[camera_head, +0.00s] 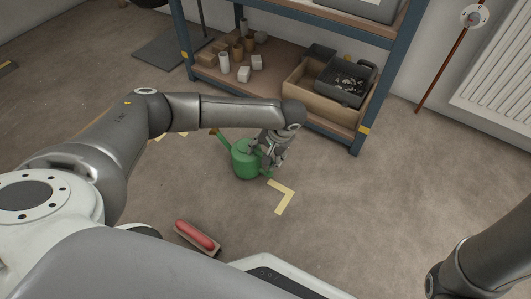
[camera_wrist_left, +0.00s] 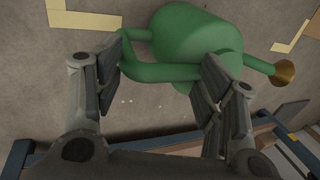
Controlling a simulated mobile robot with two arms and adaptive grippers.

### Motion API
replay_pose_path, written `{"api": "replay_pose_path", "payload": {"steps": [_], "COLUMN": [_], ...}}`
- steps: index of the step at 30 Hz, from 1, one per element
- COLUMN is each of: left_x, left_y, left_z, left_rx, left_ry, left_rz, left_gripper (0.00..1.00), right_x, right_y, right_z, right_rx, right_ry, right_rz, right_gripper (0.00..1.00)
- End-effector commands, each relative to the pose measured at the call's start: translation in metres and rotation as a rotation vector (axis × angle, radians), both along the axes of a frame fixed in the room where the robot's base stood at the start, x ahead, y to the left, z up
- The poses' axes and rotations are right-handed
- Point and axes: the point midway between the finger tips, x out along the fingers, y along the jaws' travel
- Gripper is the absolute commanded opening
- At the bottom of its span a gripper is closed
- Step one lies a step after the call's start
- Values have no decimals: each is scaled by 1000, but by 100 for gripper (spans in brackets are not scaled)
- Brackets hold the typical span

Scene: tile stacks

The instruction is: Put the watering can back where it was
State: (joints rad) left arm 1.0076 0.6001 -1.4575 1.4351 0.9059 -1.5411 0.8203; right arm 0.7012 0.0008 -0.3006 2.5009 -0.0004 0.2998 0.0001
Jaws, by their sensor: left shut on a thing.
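The green watering can (camera_head: 244,162) is in the middle of the head view, low over or on the floor; I cannot tell whether it touches. Its spout points to the upper left. My left gripper (camera_head: 272,156) is at its handle side, shut on the handle. In the left wrist view the can (camera_wrist_left: 190,32) lies beyond the fingers (camera_wrist_left: 165,62), with its brass-coloured spout end (camera_wrist_left: 285,72) at the right. A yellow tape corner (camera_head: 285,197) lies on the floor beside the can. More yellow tape (camera_head: 163,138) shows partly behind my left arm. My right gripper is out of view.
A blue-framed shelf (camera_head: 357,139) stands behind the can, with a wooden box (camera_head: 305,95), a dark tray and several small pots. A red-topped brush-like object (camera_head: 197,236) lies on the floor in front. Open floor is at the right.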

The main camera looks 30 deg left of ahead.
Motion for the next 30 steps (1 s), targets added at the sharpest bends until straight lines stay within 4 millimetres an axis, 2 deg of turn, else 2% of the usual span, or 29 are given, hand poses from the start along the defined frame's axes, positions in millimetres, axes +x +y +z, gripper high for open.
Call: {"api": "replay_pose_path", "payload": {"steps": [20, 21, 25, 30], "left_x": [1, 1, 1, 0], "left_y": [0, 0, 0, -2], "left_z": [-10, -11, -10, -6], "left_rx": [0, 0, 1, -1], "left_ry": [-3, -3, -3, -1], "left_rz": [-1, -1, -1, 0], "left_gripper": [0, 65, 82, 84], "right_x": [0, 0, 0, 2], "right_y": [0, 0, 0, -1], "right_z": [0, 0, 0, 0], "right_rx": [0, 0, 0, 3], "right_ry": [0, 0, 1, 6], "right_rz": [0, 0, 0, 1], "right_gripper": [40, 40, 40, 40]}}
